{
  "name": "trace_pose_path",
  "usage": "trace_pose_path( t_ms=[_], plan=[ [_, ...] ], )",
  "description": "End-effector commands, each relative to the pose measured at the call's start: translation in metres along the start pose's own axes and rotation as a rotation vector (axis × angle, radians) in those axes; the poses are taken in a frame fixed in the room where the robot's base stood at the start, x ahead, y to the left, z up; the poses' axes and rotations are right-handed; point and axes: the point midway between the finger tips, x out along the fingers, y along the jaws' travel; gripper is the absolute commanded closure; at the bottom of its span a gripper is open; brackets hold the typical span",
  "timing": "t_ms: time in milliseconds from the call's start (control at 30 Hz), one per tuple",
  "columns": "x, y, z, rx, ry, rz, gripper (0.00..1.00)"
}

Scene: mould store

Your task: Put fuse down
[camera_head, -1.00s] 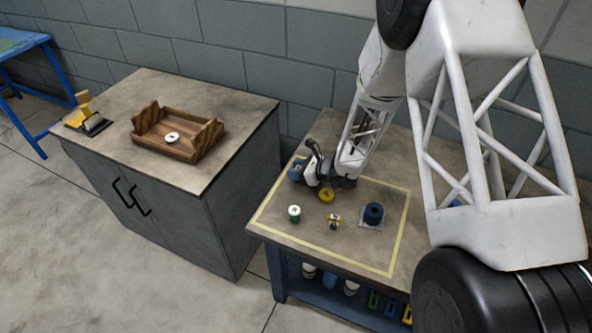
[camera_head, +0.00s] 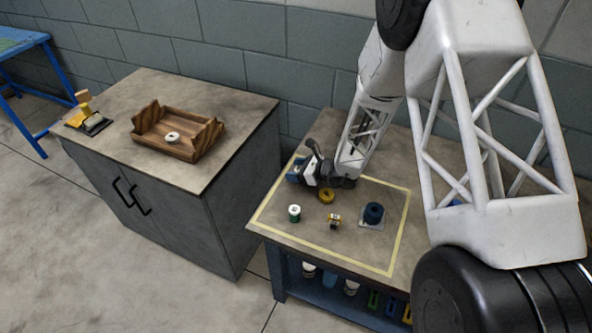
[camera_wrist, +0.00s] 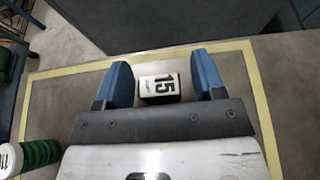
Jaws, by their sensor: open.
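A small dark block with a white top face marked 15 (camera_wrist: 160,86), apparently the fuse, lies between my fingers in the wrist view. My gripper (camera_wrist: 160,66) is open, with one blue finger on each side of the block and a narrow gap showing at each side. Whether the block rests fully on the table top is hard to tell. In the head view my gripper (camera_head: 297,173) is low over the back left corner of the taped area (camera_head: 262,212), and the block cannot be made out clearly there.
A yellow ring-like part (camera_head: 327,195) sits close to my gripper. A green and white spool (camera_head: 294,213), a small yellow-black part (camera_head: 334,220) and a blue cylinder (camera_head: 373,213) stand nearer the front. A wooden tray (camera_head: 190,153) stands on the left cabinet.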

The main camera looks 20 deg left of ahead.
Motion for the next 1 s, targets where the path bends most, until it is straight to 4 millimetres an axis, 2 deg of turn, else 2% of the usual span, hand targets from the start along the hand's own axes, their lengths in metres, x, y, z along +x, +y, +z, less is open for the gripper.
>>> trace_pose_path(
  t_ms=[267,800,1000],
  plan=[
    [-0.014,-0.001,0.003,-0.001,-0.001,-0.001,0.37],
    [-0.092,0.000,0.002,-0.001,0.000,-0.002,0.37],
    [-0.112,0.000,0.002,0.000,0.000,0.000,0.37]
  ],
)
